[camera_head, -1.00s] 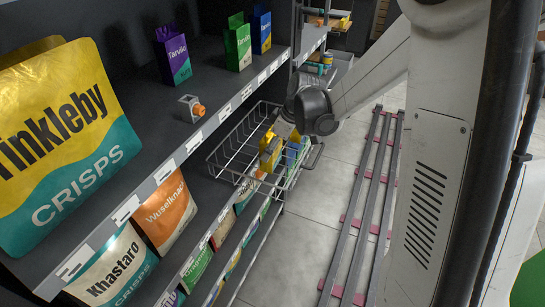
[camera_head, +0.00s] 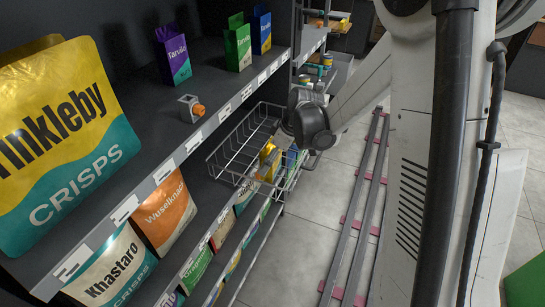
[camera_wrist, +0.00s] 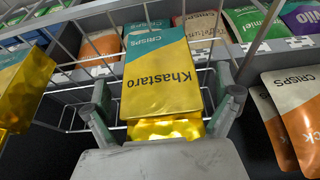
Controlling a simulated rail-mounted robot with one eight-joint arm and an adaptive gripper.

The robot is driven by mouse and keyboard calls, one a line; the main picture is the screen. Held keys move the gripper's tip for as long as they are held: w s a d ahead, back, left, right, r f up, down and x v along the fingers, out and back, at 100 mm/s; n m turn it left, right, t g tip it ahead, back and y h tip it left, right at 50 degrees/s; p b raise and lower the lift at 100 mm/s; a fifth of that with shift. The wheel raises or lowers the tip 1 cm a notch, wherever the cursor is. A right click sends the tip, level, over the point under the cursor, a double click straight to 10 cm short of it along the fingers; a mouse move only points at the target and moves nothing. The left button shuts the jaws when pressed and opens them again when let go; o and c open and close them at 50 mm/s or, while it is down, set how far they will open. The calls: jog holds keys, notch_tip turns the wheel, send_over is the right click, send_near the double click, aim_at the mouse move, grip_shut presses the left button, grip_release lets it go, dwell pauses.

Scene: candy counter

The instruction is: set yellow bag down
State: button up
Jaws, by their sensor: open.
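The yellow bag (camera_wrist: 165,85) has a teal band, the word Khastaro and a crinkled gold end nearest my wrist. In the wrist view it lies between the two fingers of my gripper (camera_wrist: 163,88). The fingers are spread along its sides; whether they touch it is unclear. The bag is at the wire basket (camera_head: 222,160), whose bars (camera_wrist: 70,65) show around it. In the head view, a yellow patch (camera_head: 267,162) shows in the basket below my wrist, which hides most of my gripper there.
Another yellow and teal bag (camera_wrist: 22,88) stands close on the left in the wrist view. Shelves beside the basket hold a large Tinkleby bag (camera_head: 65,140), an orange Wuselknabber bag (camera_head: 165,212) and a Khastaro bag (camera_head: 112,268). The floor (camera_head: 310,210) right of the basket is clear up to the rails.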

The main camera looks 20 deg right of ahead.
jog(key=p+v, duration=0.2)
jog(key=v, duration=1)
jog(key=s+a+r+m+t+h, duration=0.1)
jog(key=s+r+m, duration=0.3)
jog(key=s, duration=0.7)
jog(key=s+a+r+m+t+h, duration=0.1)
jog(key=s+r+m, duration=0.4)
jog(key=s, duration=0.7)
jog(key=shift+s+a+m+t+h, duration=0.15)
jog(key=shift+a+m+t+h, duration=0.35)
jog(key=shift+t, duration=0.6)
jog(key=shift+d, duration=0.1)
